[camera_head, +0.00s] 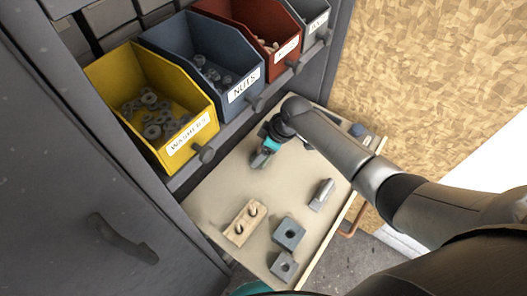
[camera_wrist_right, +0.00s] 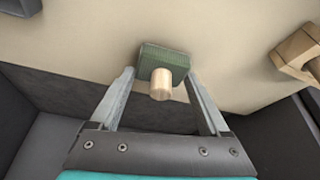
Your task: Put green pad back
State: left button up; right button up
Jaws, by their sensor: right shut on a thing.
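The green pad (camera_wrist_right: 150,57) is a small block with a round wooden peg (camera_wrist_right: 161,84) standing out from it towards the wrist camera. My right gripper (camera_wrist_right: 162,74) is shut on the pad, one finger at each side. In the head view my right gripper (camera_head: 261,157) points down over the inner part of the cream pull-out board (camera_head: 215,200), below the bins. There the pad is mostly hidden by the gripper. I cannot tell whether the pad touches the board. My left gripper is not in view.
On the board are a wooden block with two holes (camera_head: 243,224), a grey block (camera_head: 321,194) and two grey blocks with holes (camera_head: 288,233) (camera_head: 283,266). Yellow washers (camera_head: 110,75), blue nuts (camera_head: 165,38) and red (camera_head: 240,12) bins stand above. Board surface between these blocks is free.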

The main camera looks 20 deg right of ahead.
dwell(0.3)
jog(key=o, duration=1)
jog(key=shift+o, duration=0.2)
jog(key=shift+r, duration=0.1)
jog(key=p+v, duration=0.4)
jog(key=v, duration=1.1)
jog(key=shift+p, duration=0.3)
